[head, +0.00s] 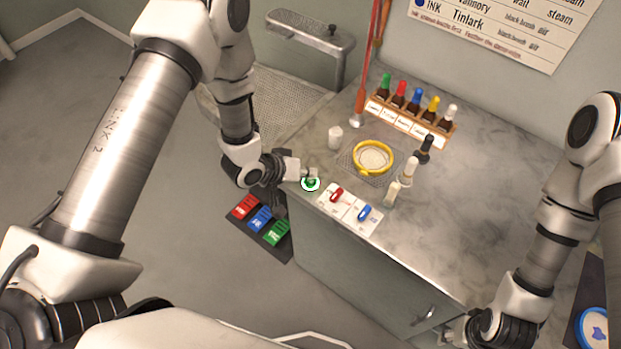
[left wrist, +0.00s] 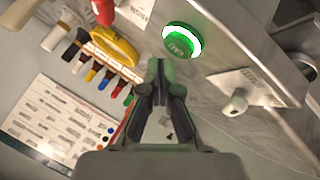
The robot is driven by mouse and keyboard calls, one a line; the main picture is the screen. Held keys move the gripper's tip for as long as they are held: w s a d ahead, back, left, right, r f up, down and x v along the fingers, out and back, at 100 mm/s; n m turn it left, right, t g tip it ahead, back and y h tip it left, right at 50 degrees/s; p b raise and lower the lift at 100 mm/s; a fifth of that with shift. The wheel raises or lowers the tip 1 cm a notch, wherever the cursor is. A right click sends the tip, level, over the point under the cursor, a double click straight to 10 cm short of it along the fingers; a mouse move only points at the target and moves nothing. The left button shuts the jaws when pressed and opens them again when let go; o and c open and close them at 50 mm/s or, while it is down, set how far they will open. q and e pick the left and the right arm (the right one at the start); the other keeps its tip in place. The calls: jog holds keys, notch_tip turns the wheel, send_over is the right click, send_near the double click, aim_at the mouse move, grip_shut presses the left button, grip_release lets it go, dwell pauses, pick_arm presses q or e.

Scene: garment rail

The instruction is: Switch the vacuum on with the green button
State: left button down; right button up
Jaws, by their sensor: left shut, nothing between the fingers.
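The green button (head: 311,184) with a bright white ring sits at the left front edge of the grey marbled worktop (head: 440,235). In the left wrist view the green button (left wrist: 180,42) shows lettering on its face. My left gripper (head: 298,172) is close beside the button in the head view. In the left wrist view its fingertips (left wrist: 160,68) are together and empty, just below the button in the picture; whether they touch it I cannot tell. My right gripper (head: 462,332) is at the bottom edge of the head view, partly cut off; its fingers are unclear.
Red (head: 336,195) and blue (head: 364,213) switches are right of the button. A yellow ring (head: 357,170), loose bottles (head: 424,150) and a bottle rack (head: 410,120) stand behind. A pale knob (left wrist: 236,102) on a plate is near the gripper. Coloured pedals (head: 260,219) lie below.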

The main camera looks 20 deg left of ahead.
aim_at(308, 182)
pick_arm(q)
notch_tip(308, 182, up, 5)
jog(key=p, duration=0.4)
jog(key=shift+r, duration=0.1)
dwell(0.3)
jog(key=c, duration=1.8)
grip_release()
jog(key=shift+c, duration=0.2)
